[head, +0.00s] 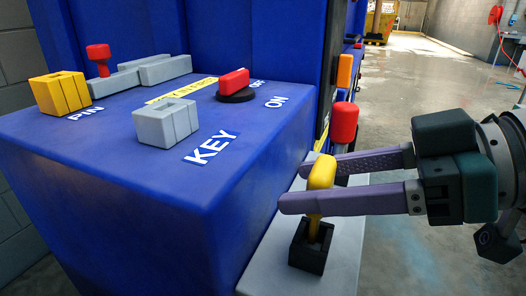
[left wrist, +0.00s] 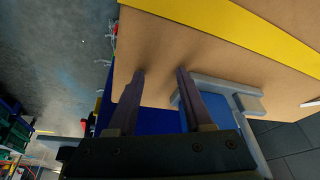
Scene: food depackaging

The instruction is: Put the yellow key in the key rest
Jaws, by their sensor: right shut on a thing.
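The yellow key (head: 321,173) stands upright at the right of the blue cabinet in the head view. My right gripper (head: 312,185) is shut on it, one finger on the near side and one on the far side. The key's shank reaches down to a black square socket (head: 308,254); how deep it sits is unclear. A grey slotted block (head: 161,128), seemingly the key rest, stands beside the word KEY on the blue top, with no key in it. My left gripper (left wrist: 161,74) shows only in the left wrist view, fingers apart, nothing visible between them.
The blue top also carries a red knob (head: 235,82) by OFF and ON, a yellow block (head: 61,93) by PIN, and a red-topped pin (head: 98,55). A red button (head: 344,121) is behind the key. A brown board (left wrist: 230,55) faces my left gripper.

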